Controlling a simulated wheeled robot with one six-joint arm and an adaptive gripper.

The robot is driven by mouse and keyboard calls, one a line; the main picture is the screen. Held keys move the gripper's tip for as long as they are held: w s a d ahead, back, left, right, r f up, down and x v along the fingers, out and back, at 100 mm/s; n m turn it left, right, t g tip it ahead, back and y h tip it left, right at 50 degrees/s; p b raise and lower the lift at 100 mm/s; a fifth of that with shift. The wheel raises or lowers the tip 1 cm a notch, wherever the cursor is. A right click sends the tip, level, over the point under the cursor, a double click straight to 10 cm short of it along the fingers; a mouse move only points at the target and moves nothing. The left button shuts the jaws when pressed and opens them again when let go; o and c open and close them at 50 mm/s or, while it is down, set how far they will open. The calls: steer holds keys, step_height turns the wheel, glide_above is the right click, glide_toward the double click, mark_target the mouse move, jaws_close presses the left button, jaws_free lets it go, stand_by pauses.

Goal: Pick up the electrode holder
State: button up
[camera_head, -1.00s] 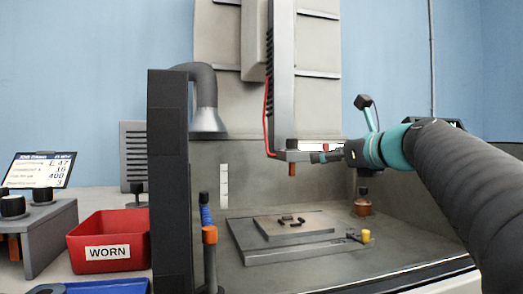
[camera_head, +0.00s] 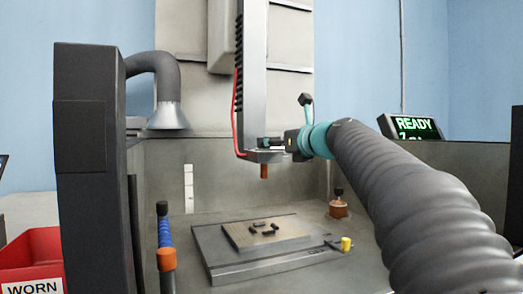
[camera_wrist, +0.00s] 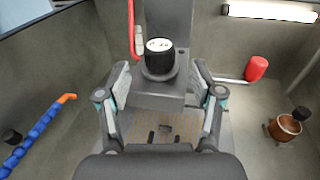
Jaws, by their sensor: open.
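What looks like the electrode holder sits in the arm of the machine head. Its black knob with a white marked top (camera_wrist: 158,58) shows in the wrist view, and a copper-coloured electrode (camera_head: 264,171) hangs below the arm in the head view. My gripper (camera_wrist: 160,82) is open and empty, its two fingers spread left and right, with the knob between and a little beyond them. In the head view my gripper (camera_head: 272,143) is at the machine head, level with the holder's upper part. Its fingers partly hide the knob there.
Below lies a metal plate with a brown workpiece (camera_head: 268,233). A copper pot with a black knob (camera_head: 338,208) stands right. A blue hose with orange nozzle (camera_head: 165,240) stands left, beside a dark column (camera_head: 90,150). A red WORN bin (camera_head: 30,262) is far left.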

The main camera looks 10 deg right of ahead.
steer(key=shift+p+x, duration=0.45)
steer(key=shift+x, duration=2.2)
steer(key=shift+r, duration=0.15)
jaws_close()
